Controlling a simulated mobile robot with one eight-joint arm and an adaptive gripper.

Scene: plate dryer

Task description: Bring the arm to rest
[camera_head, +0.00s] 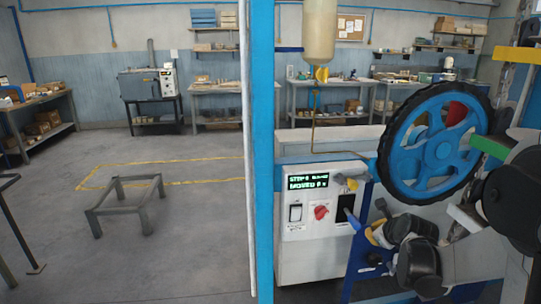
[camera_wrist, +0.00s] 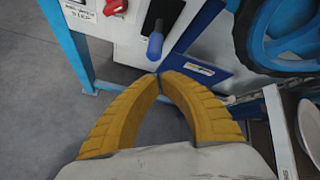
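My gripper (camera_wrist: 159,78) shows in the wrist view with its two yellow ribbed fingers arched together, the tips meeting with nothing seen between them. In the head view my gripper (camera_head: 372,233) is at the lower right, in front of the machine and just right of the control box. A blue lever handle (camera_wrist: 155,45) stands out of a black slot just beyond the fingertips in the wrist view, seemingly apart from them. It also shows in the head view (camera_head: 352,219). My dark arm links cover part of the machine at the right.
The white control box (camera_head: 308,255) carries a lit green display (camera_head: 307,182), a red knob (camera_head: 320,212) and a switch (camera_head: 295,213). A large blue wheel (camera_head: 437,147) stands close above my gripper. A blue post (camera_head: 263,120) rises left of the box. Open floor lies farther left, around a low metal frame (camera_head: 125,208).

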